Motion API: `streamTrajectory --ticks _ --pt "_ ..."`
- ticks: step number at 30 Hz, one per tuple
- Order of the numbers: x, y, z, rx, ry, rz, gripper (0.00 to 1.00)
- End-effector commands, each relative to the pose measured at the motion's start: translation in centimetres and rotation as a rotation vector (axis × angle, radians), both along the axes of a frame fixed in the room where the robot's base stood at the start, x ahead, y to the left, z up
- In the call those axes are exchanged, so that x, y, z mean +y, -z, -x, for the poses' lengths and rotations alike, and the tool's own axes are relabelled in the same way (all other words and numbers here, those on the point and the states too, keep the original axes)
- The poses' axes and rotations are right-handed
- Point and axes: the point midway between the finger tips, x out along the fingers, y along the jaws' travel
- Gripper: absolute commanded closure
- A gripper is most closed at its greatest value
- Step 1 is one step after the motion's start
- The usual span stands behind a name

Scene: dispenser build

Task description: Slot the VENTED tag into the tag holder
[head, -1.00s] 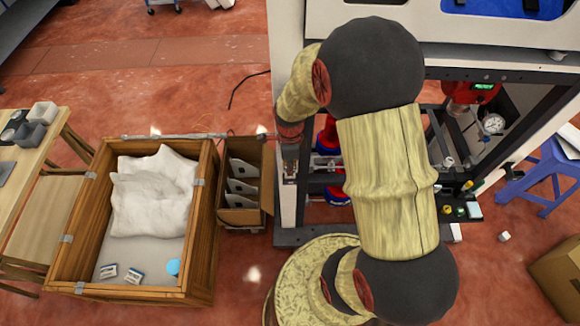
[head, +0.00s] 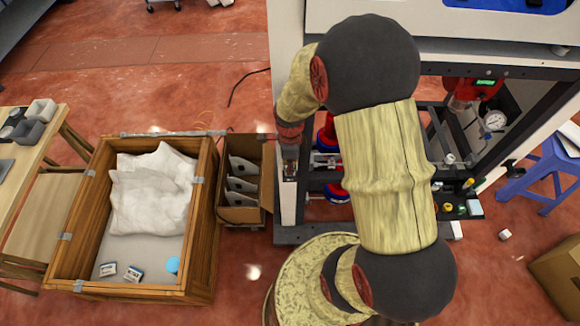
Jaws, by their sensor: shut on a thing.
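My gripper (head: 290,166) points down at the front left post of the white-and-dark machine frame (head: 285,215), left of my arm. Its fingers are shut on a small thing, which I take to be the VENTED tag. The tag is mostly hidden by the fingers and too small for any lettering to be read. The tag holder cannot be made out apart from the post and gripper. I cannot tell whether the tag touches it.
A wooden crate (head: 206,225) with white wrapping (head: 150,190) and small labelled pieces (head: 133,273) stands left. A cardboard box (head: 240,215) with grey plates sits between crate and frame. Red-and-blue parts (head: 335,190) lie inside the frame. A blue stool (head: 545,170) stands right.

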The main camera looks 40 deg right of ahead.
Motion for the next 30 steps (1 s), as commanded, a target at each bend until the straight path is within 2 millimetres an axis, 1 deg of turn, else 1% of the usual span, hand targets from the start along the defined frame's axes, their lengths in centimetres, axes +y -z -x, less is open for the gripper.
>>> streamTrajectory --ticks 8,9,19,26,30 --pt "0.00 -0.02 0.00 0.000 0.000 0.000 1.00" --pt "0.00 -0.02 0.00 0.000 0.000 0.000 0.93" --pt "0.00 -0.02 0.00 0.000 0.000 0.000 0.74" --pt "0.00 -0.02 0.00 0.000 0.000 0.000 0.73" --pt "0.00 -0.01 0.00 0.000 0.000 0.000 0.66"
